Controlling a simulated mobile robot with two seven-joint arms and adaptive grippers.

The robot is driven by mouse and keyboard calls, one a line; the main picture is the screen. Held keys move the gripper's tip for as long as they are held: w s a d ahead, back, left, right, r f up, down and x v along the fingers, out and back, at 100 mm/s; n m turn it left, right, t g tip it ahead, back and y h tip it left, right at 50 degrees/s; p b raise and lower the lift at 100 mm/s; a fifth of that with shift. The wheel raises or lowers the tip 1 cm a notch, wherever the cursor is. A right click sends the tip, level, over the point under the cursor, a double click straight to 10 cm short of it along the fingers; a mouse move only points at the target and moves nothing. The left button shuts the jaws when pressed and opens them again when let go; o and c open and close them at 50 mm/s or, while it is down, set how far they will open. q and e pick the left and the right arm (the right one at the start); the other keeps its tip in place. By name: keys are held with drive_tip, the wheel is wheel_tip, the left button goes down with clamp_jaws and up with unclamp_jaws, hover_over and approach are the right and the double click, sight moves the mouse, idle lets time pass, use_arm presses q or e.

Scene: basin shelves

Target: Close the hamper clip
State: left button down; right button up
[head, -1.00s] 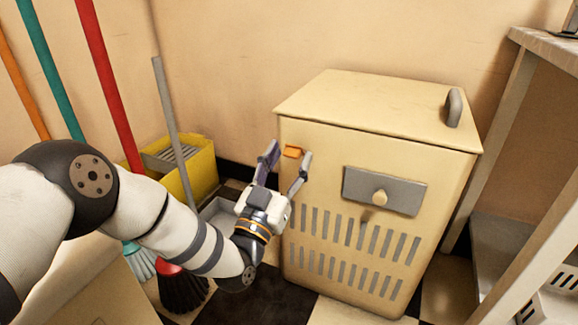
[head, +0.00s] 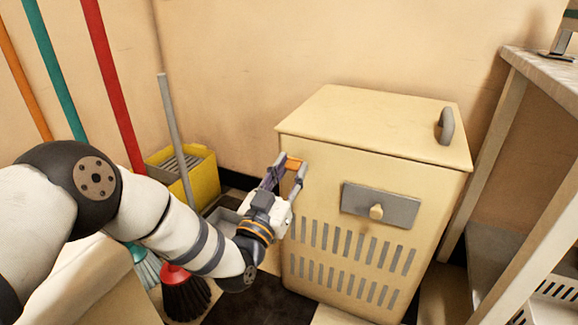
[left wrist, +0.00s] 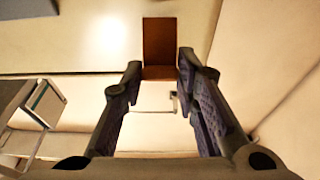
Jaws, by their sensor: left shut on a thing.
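The hamper (head: 345,165) is a cream box with slotted vents in its front and its lid down. A small orange clip (head: 293,163) sits at the upper left of its front, near the lid edge. My left gripper (head: 291,169) is shut on the clip, with one finger on either side. In the left wrist view the orange-brown clip (left wrist: 160,42) stands at the fingertips (left wrist: 159,72). A grey plate (head: 402,208) with a round cream knob (head: 376,212) is on the hamper front. My right gripper is not in view.
A yellow mop bucket (head: 200,177) and several coloured poles stand left of the hamper, by the wall. A grey handle (head: 446,126) is on the lid's right. A shelf unit (head: 515,150) stands close on the right.

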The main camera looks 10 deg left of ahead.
use_arm(q)
drive_tip(key=r+g+p, duration=0.1)
drive_tip(key=p, duration=0.1)
drive_tip(key=r+g+p, duration=0.1)
drive_tip(key=p, duration=0.1)
drive_tip(key=shift+w+d+r+g+y, duration=0.1)
drive_tip(key=shift+w+d+g+y, duration=0.05)
drive_tip(key=shift+w+g+y, duration=0.25)
drive_tip(key=shift+w+d+r+g+y+p, duration=0.1)
drive_tip(key=shift+w+g+y+p, duration=0.25)
drive_tip(key=shift+g+p, duration=0.5)
drive_tip(key=shift+w+g+p, duration=0.15)
drive_tip(key=shift+g+p, duration=0.2)
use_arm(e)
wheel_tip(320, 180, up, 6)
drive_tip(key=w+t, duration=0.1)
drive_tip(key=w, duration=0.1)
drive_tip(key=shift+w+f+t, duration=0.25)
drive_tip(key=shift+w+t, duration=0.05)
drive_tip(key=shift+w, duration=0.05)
use_arm(q)
drive_tip(key=c, duration=1.2)
unclamp_jaws()
drive_tip(key=shift+c, duration=0.2)
drive_tip(key=v, duration=1.1)
drive_tip(key=shift+s+r, duration=0.15)
drive_tip(key=shift+s, duration=0.25)
